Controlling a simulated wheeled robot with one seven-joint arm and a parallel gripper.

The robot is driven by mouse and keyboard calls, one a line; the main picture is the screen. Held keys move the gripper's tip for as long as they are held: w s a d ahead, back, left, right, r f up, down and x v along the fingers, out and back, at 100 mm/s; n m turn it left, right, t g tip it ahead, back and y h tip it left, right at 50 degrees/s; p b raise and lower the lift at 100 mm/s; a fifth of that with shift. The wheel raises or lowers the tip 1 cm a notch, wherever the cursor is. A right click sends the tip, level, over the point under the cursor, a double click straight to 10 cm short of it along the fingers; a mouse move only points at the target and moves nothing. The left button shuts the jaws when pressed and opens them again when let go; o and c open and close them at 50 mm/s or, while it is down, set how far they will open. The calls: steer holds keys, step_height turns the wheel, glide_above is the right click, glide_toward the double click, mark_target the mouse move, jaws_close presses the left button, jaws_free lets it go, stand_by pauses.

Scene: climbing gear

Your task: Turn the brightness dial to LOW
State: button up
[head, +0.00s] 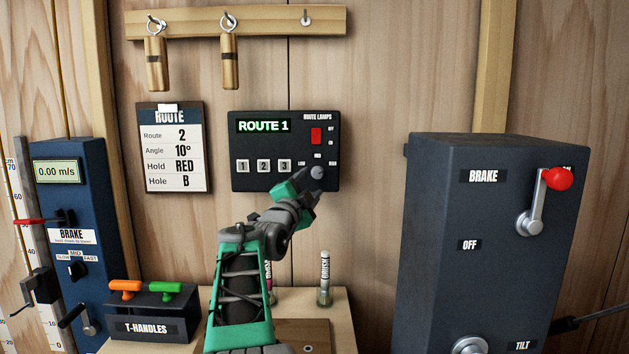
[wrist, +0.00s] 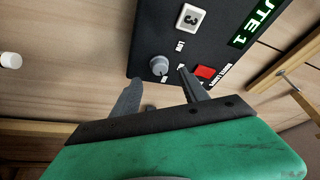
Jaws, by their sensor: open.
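The brightness dial (head: 317,172) is a small grey knob at the lower right of the dark route lamps panel (head: 238,180). LOW is printed to its left, a label above it and HIGH to its right. The dial also shows in the wrist view (wrist: 159,65). I cannot tell clearly where its pointer aims. My gripper (wrist: 159,76) is open in the wrist view, with one finger toward each side of the dial and nothing held. The fingertips seem short of the dial; contact is not visible. In the head view my gripper (head: 307,188) partly overlaps the panel's lower right.
A red switch (head: 316,136) sits above the dial, and several numbered buttons (head: 263,166) lie to its left. A brake box (head: 470,215) with a red-knobbed lever stands to the right.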

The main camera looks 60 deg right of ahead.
mark_target(317, 175)
steer(key=p+x, duration=0.1)
steer(key=x, duration=0.4)
steer(key=shift+d, duration=0.15)
steer(key=shift+c, duration=0.2)
jaws_close()
